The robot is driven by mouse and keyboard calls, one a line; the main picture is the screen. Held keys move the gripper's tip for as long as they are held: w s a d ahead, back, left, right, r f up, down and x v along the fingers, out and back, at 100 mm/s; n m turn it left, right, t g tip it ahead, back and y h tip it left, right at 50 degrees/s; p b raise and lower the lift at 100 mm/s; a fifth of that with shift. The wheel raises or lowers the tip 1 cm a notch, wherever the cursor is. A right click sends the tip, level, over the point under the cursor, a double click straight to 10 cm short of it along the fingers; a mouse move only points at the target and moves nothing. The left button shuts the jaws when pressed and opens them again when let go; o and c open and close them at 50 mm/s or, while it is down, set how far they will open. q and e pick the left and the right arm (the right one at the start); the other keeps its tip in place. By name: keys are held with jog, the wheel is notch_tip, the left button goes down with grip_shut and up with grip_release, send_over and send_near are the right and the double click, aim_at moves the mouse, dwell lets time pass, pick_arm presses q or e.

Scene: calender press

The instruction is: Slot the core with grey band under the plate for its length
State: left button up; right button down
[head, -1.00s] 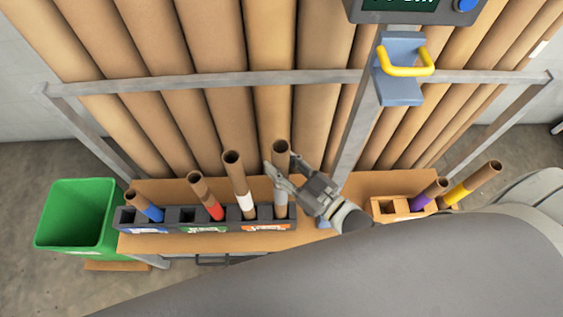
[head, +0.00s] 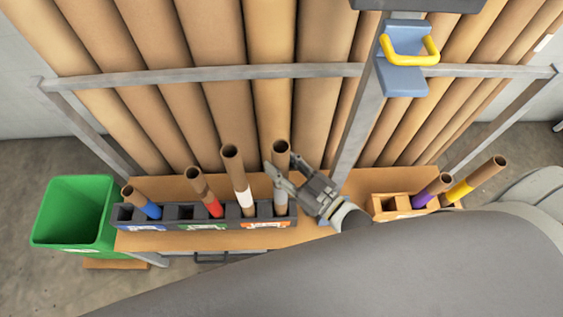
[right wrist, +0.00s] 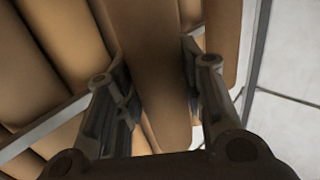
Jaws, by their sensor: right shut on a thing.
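The core with the grey band (head: 281,158) is a brown tube standing nearly upright at the right end of the dark rack (head: 180,214). Its grey band is low, and its foot is hidden in the rack behind the orange plate (head: 264,223). A green plate (head: 204,226) and a blue plate (head: 146,227) are on the same rack's front; their lettering is too small to read. My right gripper (head: 279,174) is shut on the grey-banded core from the right. In the right wrist view, a brown tube (right wrist: 160,75) lies between its fingers. My left gripper is not in view.
Cores with white (head: 232,165), red (head: 197,183) and blue (head: 134,197) bands stand in the dark rack. A wooden rack (head: 388,206) at right holds purple- and yellow-banded cores. A green bin (head: 75,222) stands left. Large rolls and a metal rail (head: 200,76) are behind.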

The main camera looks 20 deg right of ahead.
jog(key=shift+f, duration=0.4)
jog(key=c, duration=0.9)
grip_release()
jog(key=v, duration=1.2)
jog(key=s+d+f+m+g+h, duration=0.1)
jog(key=s+d+f+g+h, duration=0.2)
jog(key=f, duration=1)
jog(key=d+f+m+g+h, duration=0.1)
jog(key=d+f+g+h, duration=0.3)
jog(key=f, duration=1)
jog(key=s+f+g, duration=0.2)
jog(key=s+f, duration=0.3)
jog(key=s, duration=0.1)
jog(key=s+f+m+g+h, duration=0.1)
jog(key=s+f+g, duration=0.2)
jog(key=s+f, duration=0.3)
jog(key=s+a+f+g, duration=0.1)
jog(key=s+f+g, duration=0.1)
jog(key=s+f, duration=0.4)
jog(key=shift+f+g+h, duration=0.15)
jog(key=shift+g+h, duration=0.25)
